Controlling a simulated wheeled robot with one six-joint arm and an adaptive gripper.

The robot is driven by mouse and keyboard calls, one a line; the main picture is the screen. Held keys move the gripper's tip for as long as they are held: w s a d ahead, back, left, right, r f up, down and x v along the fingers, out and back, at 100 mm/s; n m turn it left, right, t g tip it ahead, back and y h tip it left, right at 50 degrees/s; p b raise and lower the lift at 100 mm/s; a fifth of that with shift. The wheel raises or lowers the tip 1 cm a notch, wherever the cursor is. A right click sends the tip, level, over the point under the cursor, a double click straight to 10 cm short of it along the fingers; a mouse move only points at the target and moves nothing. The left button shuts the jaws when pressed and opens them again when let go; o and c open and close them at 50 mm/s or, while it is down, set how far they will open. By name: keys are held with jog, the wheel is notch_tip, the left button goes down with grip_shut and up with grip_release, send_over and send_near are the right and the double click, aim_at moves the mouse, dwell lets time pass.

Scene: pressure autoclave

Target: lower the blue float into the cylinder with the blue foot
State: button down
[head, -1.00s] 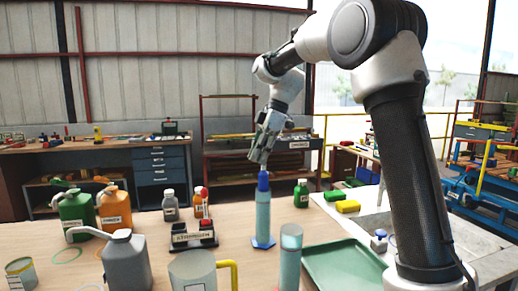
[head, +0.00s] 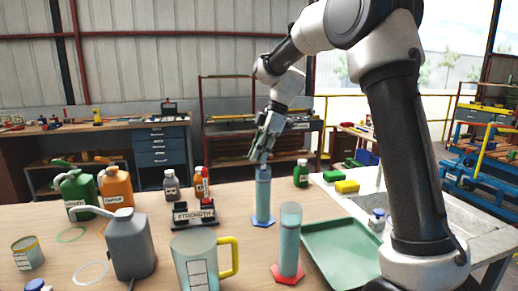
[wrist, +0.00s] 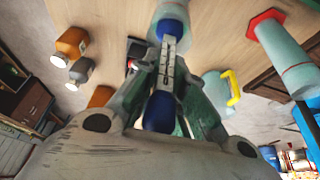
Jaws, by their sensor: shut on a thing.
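The cylinder with the blue foot (head: 263,199) stands upright on the wooden table. My gripper (head: 261,158) is right above its mouth, fingers pointing down. In the wrist view my gripper (wrist: 165,72) is shut on the blue float (wrist: 158,112), whose pale, marked stem lies between the fingers. A second blue part (wrist: 172,28) shows beyond the fingertips, in line with the cylinder. In the head view the fingers and the cylinder wall hide most of the float, and I cannot tell how deep it sits.
A cylinder with a red foot (head: 289,243) stands nearer, beside a green tray (head: 340,250). A jug with a yellow handle (head: 195,262), a grey can (head: 128,245) and a labelled block (head: 194,216) stand to the left. A green bottle (head: 301,174) is behind on the right.

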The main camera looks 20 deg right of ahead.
jog(key=shift+f, duration=1.35)
jog(key=shift+s+f, duration=0.25)
jog(key=shift+f, duration=0.4)
jog(key=c, duration=1.5)
grip_release()
jog(key=shift+o, duration=0.3)
jog(key=shift+w+f, duration=0.1)
